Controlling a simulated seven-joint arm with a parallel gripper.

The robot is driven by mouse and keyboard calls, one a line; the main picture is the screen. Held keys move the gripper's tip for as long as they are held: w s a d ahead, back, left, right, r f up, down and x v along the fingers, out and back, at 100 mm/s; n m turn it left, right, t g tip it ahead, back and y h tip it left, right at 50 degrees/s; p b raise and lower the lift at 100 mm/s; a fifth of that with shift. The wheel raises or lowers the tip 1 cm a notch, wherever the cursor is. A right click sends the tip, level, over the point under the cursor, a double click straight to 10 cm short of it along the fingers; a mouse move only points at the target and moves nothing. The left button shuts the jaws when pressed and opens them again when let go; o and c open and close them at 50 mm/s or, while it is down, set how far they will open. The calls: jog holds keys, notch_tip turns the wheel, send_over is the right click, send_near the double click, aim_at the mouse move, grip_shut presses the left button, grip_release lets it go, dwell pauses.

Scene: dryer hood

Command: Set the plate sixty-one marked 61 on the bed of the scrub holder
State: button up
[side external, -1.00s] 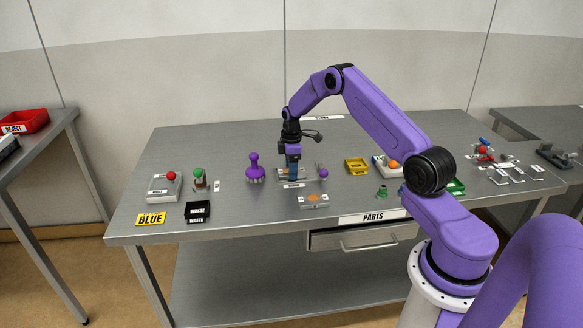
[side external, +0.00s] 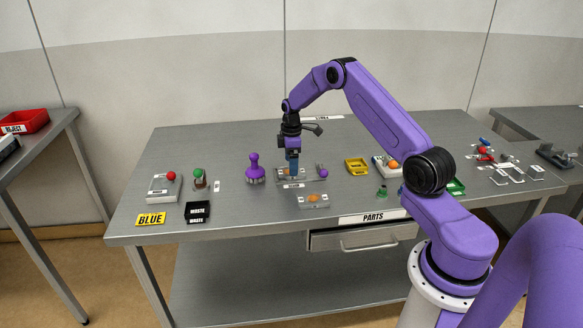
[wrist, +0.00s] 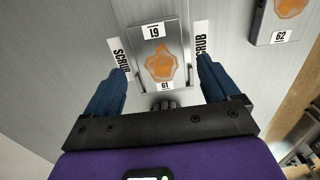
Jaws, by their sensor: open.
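The plate marked 61 (wrist: 160,62) is a grey plate with an orange-brown stain and a 61 label at each end. In the wrist view it lies flat between two SCRUB labels, apparently on the bed of the scrub holder (side external: 283,179). My gripper (wrist: 160,78) is open, with a blue finger to either side of the plate's near end and visible gaps between. In the side view my gripper (side external: 293,178) points down over the holder and hides much of the plate and bed.
A stained plate marked 62 (wrist: 288,18) lies nearby, to the right in the wrist view. A purple-handled brush (side external: 255,170) stands left of the holder.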

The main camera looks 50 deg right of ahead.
notch_tip(320, 180, up, 9)
jog(key=s+a+r+n, duration=0.1)
jog(key=s+a+r, duration=0.25)
jog(key=a, duration=0.55)
jog(key=s+a+r, duration=0.3)
jog(key=s+a, duration=0.1)
jog(key=a, duration=0.4)
jog(key=s+a+r+n, duration=0.1)
jog(key=s+a+r, duration=0.2)
jog(key=a, duration=0.6)
jog(key=s+a+r, duration=0.1)
jog(key=s+a, duration=0.2)
jog(key=s, duration=0.4)
jog(key=s+a, duration=0.4)
jog(key=s, duration=0.4)
jog(key=s+d+f+n, duration=0.1)
jog(key=s+d, duration=0.1)
jog(key=s, duration=1.2)
jog(key=shift+s+d+n, duration=0.25)
jog(key=shift+d+n, duration=0.05)
